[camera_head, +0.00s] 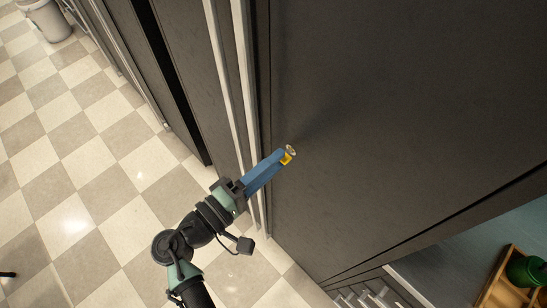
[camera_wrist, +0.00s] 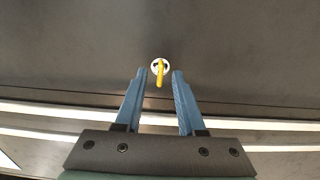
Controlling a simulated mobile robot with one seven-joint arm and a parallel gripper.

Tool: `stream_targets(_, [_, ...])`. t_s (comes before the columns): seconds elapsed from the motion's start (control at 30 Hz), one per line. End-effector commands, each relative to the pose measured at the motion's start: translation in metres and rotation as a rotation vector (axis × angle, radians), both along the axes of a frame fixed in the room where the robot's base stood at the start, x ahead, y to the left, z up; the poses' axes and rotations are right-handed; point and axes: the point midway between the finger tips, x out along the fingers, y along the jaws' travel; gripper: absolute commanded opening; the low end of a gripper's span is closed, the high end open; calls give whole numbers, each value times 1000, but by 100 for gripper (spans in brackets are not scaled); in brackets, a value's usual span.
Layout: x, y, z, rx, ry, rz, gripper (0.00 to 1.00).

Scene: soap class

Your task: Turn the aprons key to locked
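The yellow key (camera_head: 287,160) sits in a round, pale lock (camera_head: 291,150) on the dark cabinet front. In the wrist view the key (camera_wrist: 160,78) hangs downward in the picture from the lock face (camera_wrist: 160,65). My gripper (camera_head: 281,156) is at the key, its blue fingers pointing at the cabinet front. In the wrist view my gripper (camera_wrist: 160,75) is open, with one fingertip on each side of the key and a gap between key and fingers. No label naming the key is readable.
Long, pale vertical handles (camera_head: 236,90) run along the cabinet doors beside my gripper. The checkered floor (camera_head: 80,150) to the left is mostly clear. A wooden tray (camera_head: 499,284) with a green item (camera_head: 526,270) stands at the lower right. A pale bin (camera_head: 46,18) is at the upper left.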

Motion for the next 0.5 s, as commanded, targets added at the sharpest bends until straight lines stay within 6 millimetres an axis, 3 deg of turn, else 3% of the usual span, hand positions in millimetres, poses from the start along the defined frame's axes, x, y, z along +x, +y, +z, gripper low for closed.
stream_targets(0.33, [4,-4,0,1,1,0,39])
stream_targets(0.5, [3,-4,0,0,0,0,10])
